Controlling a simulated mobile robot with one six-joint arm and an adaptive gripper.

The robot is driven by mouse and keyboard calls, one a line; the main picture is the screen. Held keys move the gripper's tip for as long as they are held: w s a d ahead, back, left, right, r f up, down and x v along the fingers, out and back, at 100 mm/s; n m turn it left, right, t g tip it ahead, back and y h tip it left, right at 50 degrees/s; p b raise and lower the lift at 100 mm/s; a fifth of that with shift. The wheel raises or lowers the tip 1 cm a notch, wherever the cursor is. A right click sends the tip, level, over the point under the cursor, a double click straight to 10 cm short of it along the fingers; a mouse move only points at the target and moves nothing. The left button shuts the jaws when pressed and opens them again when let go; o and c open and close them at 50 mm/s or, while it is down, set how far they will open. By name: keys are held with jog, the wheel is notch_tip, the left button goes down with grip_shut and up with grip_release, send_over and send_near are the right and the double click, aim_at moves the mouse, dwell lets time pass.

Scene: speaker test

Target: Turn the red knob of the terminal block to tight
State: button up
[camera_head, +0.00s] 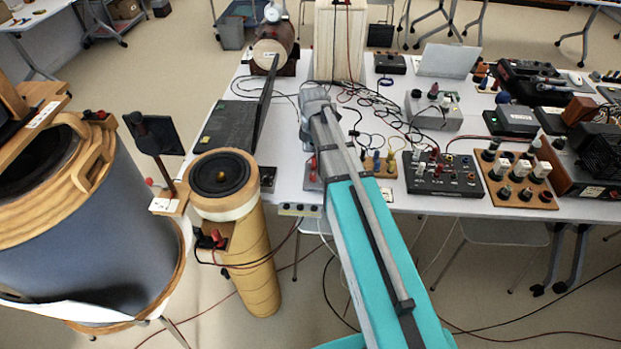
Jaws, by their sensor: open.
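My arm reaches from the bottom over the table, and my gripper (316,104) is at its far end, above the table's middle. The gripper is open; its fingertips are small and partly hidden, and I see nothing held. A small wooden terminal board (381,168) with red, yellow and blue knobs stands just right of my arm. I cannot tell which is the terminal block or how tight its red knob is.
A wooden box (340,42) is behind my gripper. A black control box (443,176), a knob board (520,180) and loose cables crowd the right.

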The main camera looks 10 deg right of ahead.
aim_at(313, 175)
jog(key=shift+f+b, duration=5.3)
jog(key=shift+f, duration=0.3)
